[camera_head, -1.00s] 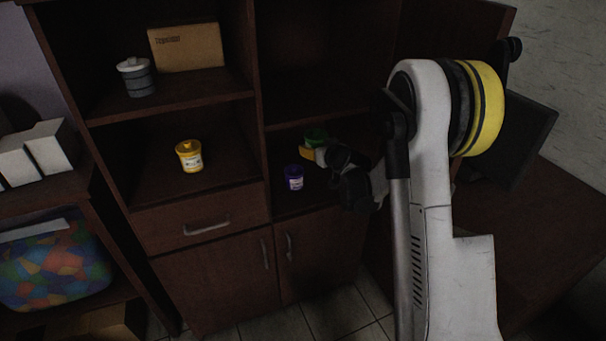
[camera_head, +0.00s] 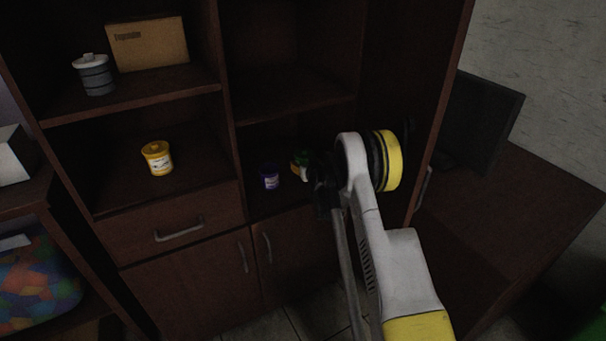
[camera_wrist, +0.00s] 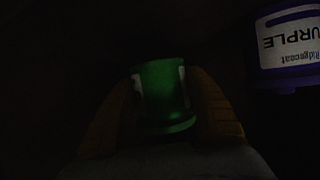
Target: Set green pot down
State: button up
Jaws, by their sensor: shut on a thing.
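The green pot (camera_wrist: 163,95) is between the two yellow-orange fingers of my gripper (camera_wrist: 163,105) in the wrist view, which is very dark. My gripper is shut on it. In the head view the green pot (camera_head: 300,158) shows only in part, in front of my arm, at the lower right compartment of the cabinet (camera_head: 232,135). My gripper (camera_head: 302,167) is mostly hidden by the arm there. I cannot tell whether the pot's base touches the shelf.
A purple pot (camera_head: 270,176) stands on the same shelf, just left of the green pot; it also shows in the wrist view (camera_wrist: 290,45). A yellow pot (camera_head: 157,158) stands in the left compartment. A grey canister (camera_head: 95,75) and cardboard box (camera_head: 148,43) are above it.

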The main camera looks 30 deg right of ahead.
notch_tip(320, 180, down, 3)
jog(key=shift+b, duration=0.5)
jog(key=shift+r, duration=0.1)
jog(key=o, duration=1.3)
